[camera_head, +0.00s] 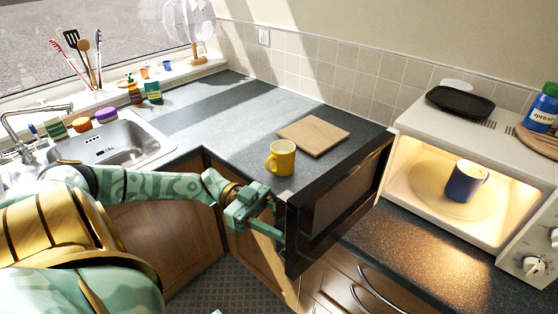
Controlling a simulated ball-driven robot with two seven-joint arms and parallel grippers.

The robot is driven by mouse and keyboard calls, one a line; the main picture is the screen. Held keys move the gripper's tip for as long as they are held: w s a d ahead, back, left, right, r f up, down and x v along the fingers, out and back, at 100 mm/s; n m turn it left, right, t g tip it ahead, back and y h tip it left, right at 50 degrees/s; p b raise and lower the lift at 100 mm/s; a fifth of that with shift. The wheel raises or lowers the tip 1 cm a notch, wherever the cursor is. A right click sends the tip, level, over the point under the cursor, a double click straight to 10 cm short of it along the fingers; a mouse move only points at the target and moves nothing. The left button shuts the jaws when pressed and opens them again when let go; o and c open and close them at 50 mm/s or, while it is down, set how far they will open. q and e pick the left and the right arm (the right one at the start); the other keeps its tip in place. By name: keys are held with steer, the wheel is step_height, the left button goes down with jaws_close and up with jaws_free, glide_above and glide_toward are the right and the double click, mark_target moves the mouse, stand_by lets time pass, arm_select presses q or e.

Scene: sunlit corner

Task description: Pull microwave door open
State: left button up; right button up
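The white microwave (418,128) stands at the right with its lit inside in plain view. Its dark door (335,208) is swung wide open, jutting out over the counter toward me. A blue mug (466,181) stands on the turntable (425,190) inside. My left gripper (277,218) is at the door's free edge, on its outer side. Its two fingers are spread apart, one above the other, with their tips close to the door edge. Whether they touch the door or its handle is hard to tell. My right gripper is not in view.
A yellow mug (281,158) and a wooden board (314,136) are on the counter just behind the door. A sink (100,141) is at the left.

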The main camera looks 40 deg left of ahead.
arm_select(q)
steer(key=shift+a, duration=0.15)
steer(key=b+v, duration=0.3)
steer(key=v, duration=1.3)
steer(key=shift+r, duration=0.1)
